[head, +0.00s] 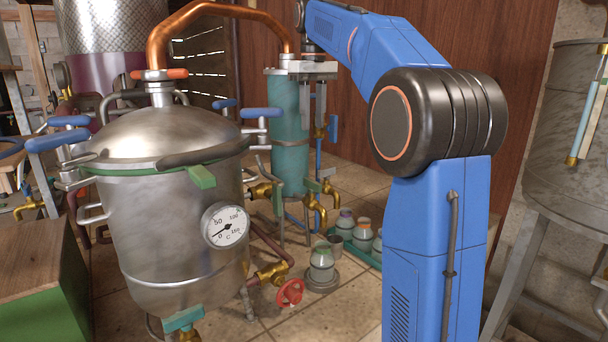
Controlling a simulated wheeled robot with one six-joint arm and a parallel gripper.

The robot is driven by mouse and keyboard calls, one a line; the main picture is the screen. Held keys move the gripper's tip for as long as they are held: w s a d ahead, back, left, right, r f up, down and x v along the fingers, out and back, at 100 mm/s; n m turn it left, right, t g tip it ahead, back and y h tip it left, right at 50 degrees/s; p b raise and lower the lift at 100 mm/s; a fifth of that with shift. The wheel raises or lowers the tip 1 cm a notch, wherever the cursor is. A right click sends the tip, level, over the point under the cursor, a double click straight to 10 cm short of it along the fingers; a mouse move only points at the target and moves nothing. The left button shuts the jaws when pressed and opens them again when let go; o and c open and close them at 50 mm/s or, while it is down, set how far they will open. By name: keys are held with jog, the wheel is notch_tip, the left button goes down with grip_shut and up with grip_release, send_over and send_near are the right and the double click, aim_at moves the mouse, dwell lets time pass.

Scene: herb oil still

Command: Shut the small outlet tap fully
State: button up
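Several brass taps sit low around the teal upright cylinder (289,130). One brass tap (317,208) with a downturned spout is at its lower right, below my gripper. Another brass tap (262,190) is to the left, beside the steel pot (170,240). I cannot tell for sure which one is the small outlet tap, nor how far any is turned. My gripper (313,122) points down beside the cylinder's upper right, above the taps and apart from them. Its two fingers show a narrow gap with nothing seen between them.
A red handwheel valve (290,293) is low beside the pot. A small jar (321,262) stands on a round grey base, and more jars (363,235) stand in a green tray behind it. A copper pipe (215,12) arches overhead. A large grey vat (568,130) is at right.

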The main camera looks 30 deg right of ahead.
aim_at(312, 181)
notch_tip(312, 181, down, 17)
jog(key=shift+s+f, duration=0.1)
dwell(0.5)
grip_shut()
